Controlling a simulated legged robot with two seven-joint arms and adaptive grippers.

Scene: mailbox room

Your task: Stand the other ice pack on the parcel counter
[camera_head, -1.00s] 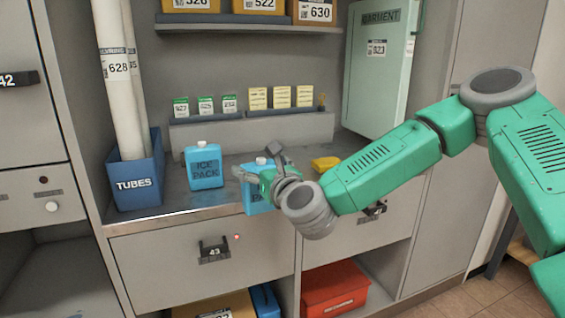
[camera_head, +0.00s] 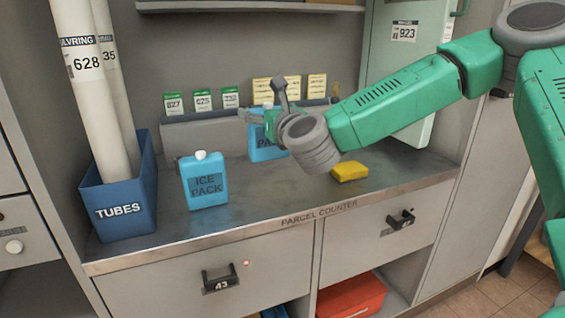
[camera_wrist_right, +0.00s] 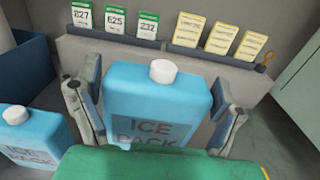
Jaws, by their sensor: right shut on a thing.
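One blue ice pack (camera_head: 204,182) with a white cap stands upright on the parcel counter (camera_head: 250,200), near the blue tubes bin. It also shows at the left of the right wrist view (camera_wrist_right: 33,140). My right gripper (camera_head: 264,120) is shut on the other ice pack (camera_head: 262,151), which is upright near the back ledge. In the right wrist view the fingers grip both sides of this ice pack (camera_wrist_right: 158,105). The arm hides part of it in the head view, and its base is hidden, so I cannot tell whether it touches the counter. My left gripper is not in view.
A blue tubes bin (camera_head: 125,208) with tall tubes stands at the left. A yellow block (camera_head: 349,171) lies right of my gripper. Green and yellow cards line the back ledge (camera_head: 190,132). The counter's front middle is clear.

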